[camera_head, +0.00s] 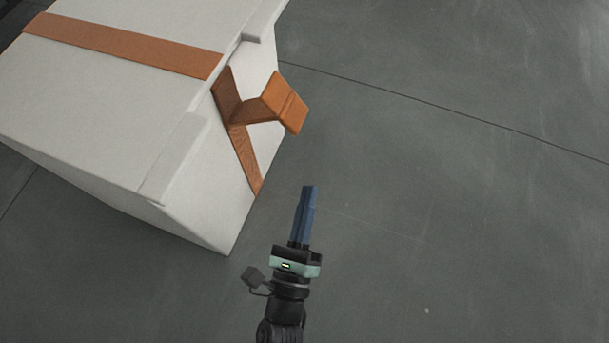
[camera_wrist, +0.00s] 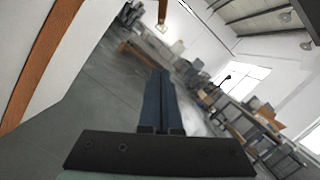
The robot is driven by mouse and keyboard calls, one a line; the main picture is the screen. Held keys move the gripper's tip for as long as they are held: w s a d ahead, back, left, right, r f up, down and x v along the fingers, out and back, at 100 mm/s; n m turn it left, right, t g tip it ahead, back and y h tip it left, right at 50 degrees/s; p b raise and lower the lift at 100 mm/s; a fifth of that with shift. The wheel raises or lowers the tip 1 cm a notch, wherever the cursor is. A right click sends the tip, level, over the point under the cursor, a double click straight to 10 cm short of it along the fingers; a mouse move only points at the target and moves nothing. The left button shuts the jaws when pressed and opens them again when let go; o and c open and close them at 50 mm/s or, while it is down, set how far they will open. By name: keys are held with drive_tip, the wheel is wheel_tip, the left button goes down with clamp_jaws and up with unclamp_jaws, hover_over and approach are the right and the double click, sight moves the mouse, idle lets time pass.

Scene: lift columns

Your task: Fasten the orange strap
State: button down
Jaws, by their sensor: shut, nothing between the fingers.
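A large pale grey case (camera_head: 110,95) with a lid stands at the upper left in the head view. The orange strap (camera_head: 125,45) runs across its lid and down its near side. A loose strap end (camera_head: 285,103) sticks out from the case's side, bent away from it. My gripper (camera_head: 309,190) is below the loose end, apart from it, with its blue fingers together and empty. In the wrist view the fingers (camera_wrist: 160,75) point ahead, with the case (camera_wrist: 80,60) and a strip of orange strap (camera_wrist: 38,65) on the left. A small orange piece shows at the top (camera_wrist: 162,15).
The dark grey floor (camera_head: 450,200) right of the case is clear, crossed by thin seams. In the wrist view a table with boxes (camera_wrist: 245,125) stands far off at the right. More clutter and a bench (camera_wrist: 145,55) are in the background.

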sight(269, 117)
drive_tip(key=w+r+b, duration=0.2)
drive_tip(key=w+r, duration=0.3)
drive_tip(key=w, duration=0.4)
drive_tip(key=shift+a, duration=0.45)
drive_tip(key=shift+r, duration=0.15)
